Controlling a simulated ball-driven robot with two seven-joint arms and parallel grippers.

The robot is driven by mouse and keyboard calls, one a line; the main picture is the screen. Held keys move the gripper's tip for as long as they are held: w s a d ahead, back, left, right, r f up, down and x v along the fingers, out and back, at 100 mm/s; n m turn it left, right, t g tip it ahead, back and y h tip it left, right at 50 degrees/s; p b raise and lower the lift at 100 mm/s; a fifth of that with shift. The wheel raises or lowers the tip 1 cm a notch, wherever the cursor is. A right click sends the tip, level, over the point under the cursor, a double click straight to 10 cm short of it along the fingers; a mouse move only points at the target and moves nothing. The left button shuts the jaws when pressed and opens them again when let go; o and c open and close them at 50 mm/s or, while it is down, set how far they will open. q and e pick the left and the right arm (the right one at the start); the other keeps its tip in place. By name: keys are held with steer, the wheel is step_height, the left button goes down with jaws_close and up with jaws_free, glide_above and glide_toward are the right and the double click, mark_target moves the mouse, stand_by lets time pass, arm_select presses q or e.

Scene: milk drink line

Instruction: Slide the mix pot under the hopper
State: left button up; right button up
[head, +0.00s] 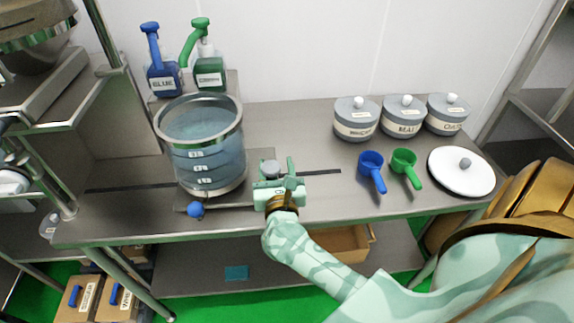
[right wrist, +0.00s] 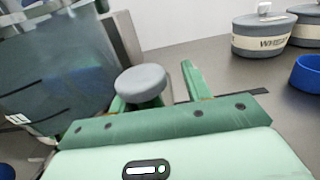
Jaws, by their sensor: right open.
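The mix pot (head: 208,152) is a large clear vessel with a steel rim and level labels. It stands upright on the steel counter at left centre, over a dark rail (head: 318,172). Its clear wall fills the left of the right wrist view (right wrist: 55,75). My right gripper (head: 278,173) is open just right of the pot, low over the counter. A grey round knob (right wrist: 140,82) shows between its fingers (right wrist: 158,90), nearer the left one; I cannot tell whether they touch it. I cannot pick out the hopper for sure; a metal vessel (head: 35,35) is at upper left. My left gripper is not in view.
A rod with a blue ball (head: 196,210) lies in front of the pot. Blue (head: 163,78) and green (head: 209,72) pump bottles stand behind. Lidded jars (head: 356,120), blue (head: 371,170) and green (head: 405,165) scoops and a white lid (head: 462,178) sit right.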

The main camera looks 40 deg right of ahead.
steer(key=v, duration=0.6)
steer(key=shift+a+f, duration=0.1)
steer(key=shift+s+a, duration=0.3)
steer(key=shift+a, duration=0.05)
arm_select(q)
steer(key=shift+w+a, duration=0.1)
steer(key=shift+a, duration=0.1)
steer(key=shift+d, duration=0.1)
arm_select(e)
steer(key=shift+d, duration=0.1)
steer(key=s+d+p+v, duration=0.1)
steer(key=v, duration=1)
steer(key=x, duration=1.6)
steer(key=shift+w, duration=0.4)
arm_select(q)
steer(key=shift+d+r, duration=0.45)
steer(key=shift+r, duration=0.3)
